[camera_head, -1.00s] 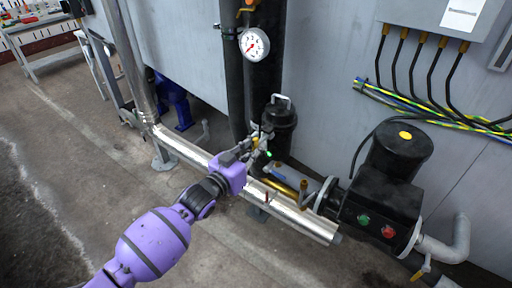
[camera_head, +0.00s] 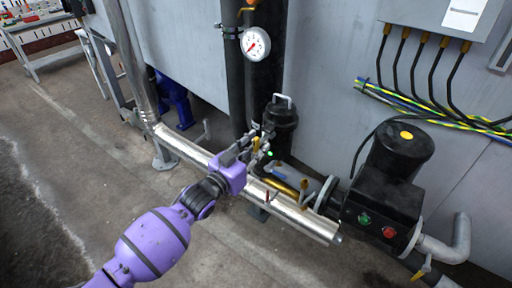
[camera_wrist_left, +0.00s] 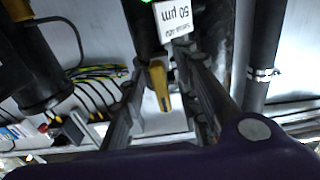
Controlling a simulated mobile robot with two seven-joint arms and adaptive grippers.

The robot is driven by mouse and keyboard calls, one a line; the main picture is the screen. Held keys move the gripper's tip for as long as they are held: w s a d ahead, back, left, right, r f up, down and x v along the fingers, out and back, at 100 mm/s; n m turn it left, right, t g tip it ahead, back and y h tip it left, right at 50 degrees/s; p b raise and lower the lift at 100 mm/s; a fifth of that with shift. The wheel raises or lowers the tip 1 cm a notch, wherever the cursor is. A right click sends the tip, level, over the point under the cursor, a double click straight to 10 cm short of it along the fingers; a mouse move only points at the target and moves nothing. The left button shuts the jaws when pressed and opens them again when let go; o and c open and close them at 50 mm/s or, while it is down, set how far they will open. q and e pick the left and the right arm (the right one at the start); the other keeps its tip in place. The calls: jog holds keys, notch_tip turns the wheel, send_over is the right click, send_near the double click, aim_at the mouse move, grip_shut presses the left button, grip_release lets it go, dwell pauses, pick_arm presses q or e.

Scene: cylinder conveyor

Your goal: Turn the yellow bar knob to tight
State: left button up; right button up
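The yellow bar knob (camera_wrist_left: 159,86) shows in the left wrist view, below a white label reading "50 µm". It stands between the two spread fingers of my left gripper (camera_head: 262,143), with a gap visible on each side. In the head view the gripper is at the black filter housing (camera_head: 279,122), and its fingers hide the knob. My right gripper is in neither current view.
A silver pipe (camera_head: 185,150) runs below my left gripper. A pressure gauge (camera_head: 255,43) hangs above.

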pick_arm(q)
jog(key=v, duration=1.1)
jog(key=shift+s+a, duration=0.25)
jog(key=shift+s, duration=0.05)
pick_arm(e)
jog(key=shift+a, duration=0.1)
